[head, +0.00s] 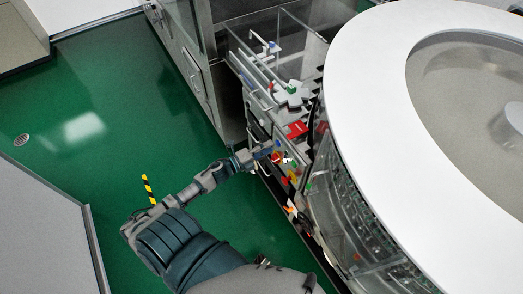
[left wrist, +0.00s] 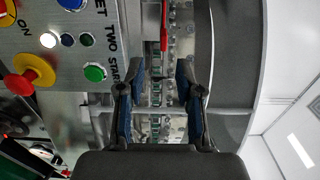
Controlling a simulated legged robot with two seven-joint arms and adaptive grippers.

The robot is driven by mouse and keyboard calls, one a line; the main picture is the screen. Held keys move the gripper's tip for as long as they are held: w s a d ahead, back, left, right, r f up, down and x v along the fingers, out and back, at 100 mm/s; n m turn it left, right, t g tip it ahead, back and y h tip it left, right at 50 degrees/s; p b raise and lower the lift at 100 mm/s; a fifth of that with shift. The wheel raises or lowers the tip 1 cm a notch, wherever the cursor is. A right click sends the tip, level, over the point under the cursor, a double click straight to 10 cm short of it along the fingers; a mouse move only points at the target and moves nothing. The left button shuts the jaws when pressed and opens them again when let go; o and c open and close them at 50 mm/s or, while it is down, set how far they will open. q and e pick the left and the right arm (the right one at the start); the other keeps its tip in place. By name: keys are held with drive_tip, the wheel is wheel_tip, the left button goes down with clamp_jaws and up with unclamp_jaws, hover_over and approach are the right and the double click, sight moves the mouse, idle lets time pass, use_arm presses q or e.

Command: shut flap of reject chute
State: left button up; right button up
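My left gripper (head: 272,149) reaches from the lower left to the side of the washer, close to its control panel (head: 288,172). In the left wrist view its two blue-padded fingers (left wrist: 160,72) stand apart with nothing between them. Beyond the fingers are a clear panel, metal parts and a thin red upright piece (left wrist: 164,25). I cannot tell for certain which part is the reject chute flap, or whether it is open. A red piece (head: 297,129) shows just above the gripper in the head view. My right gripper is not in view.
The round white-topped washer (head: 365,75) fills the right side. Clear-walled machine parts (head: 270,60) stand behind the gripper. A red emergency button (left wrist: 20,83) and a green button (left wrist: 95,73) are left of the fingers. Green floor (head: 85,185) is free at left.

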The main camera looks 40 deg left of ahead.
use_arm(q)
drive_tip(key=shift+v, duration=1.45)
